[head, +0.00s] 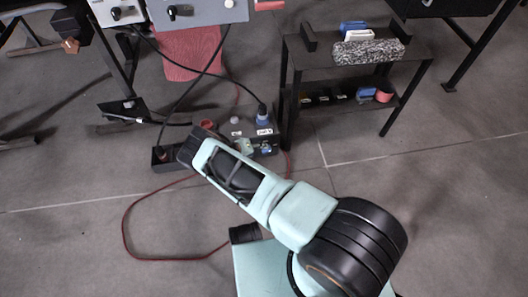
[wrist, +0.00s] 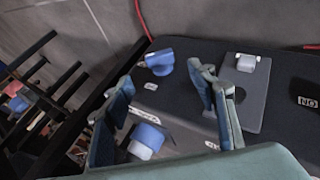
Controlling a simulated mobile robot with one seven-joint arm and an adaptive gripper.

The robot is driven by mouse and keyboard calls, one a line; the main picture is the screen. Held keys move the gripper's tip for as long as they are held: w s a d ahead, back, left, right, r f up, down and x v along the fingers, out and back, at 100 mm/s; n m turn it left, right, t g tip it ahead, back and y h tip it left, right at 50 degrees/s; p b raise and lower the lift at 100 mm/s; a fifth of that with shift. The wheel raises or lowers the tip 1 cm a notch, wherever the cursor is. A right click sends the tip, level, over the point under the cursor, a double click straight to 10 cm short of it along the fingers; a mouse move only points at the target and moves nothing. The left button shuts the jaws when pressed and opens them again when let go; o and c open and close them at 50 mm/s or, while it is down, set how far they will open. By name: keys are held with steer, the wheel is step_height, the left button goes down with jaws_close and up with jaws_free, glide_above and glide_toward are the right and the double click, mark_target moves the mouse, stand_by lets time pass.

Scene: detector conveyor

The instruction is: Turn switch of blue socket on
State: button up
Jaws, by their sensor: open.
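A black socket box lies on the floor in the middle of the head view (head: 237,129), and its dark top fills the right of the wrist view (wrist: 190,52). A blue round fitting (wrist: 160,63) stands on it just beyond my fingertips. A blue-and-white block, apparently a switch (wrist: 147,138), shows between my fingers, nearer the palm. I cannot tell which way it is set. My gripper (wrist: 163,80) is open over the box, with one finger on each side of the block. No contact is clear. In the head view my arm partly hides the box.
A grey plate with a white knob (wrist: 246,63) is right of my right finger. A red cable (head: 125,225) loops over the floor. A black shelf stand (head: 345,75) stands to the right of the box. A grey control panel (head: 200,12) is above.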

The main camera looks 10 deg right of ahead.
mark_target(265, 152)
steer(key=b+x, duration=0.3)
steer(key=x, duration=0.3)
steer(key=shift+d+f, duration=0.15)
steer(key=shift+f, duration=0.3)
steer(key=shift+w+d+f, duration=0.35)
steer(key=shift+d+f, duration=0.05)
steer(key=c, duration=1.2)
steer(key=shift+o, duration=0.2)
steer(key=shift+r, duration=0.1)
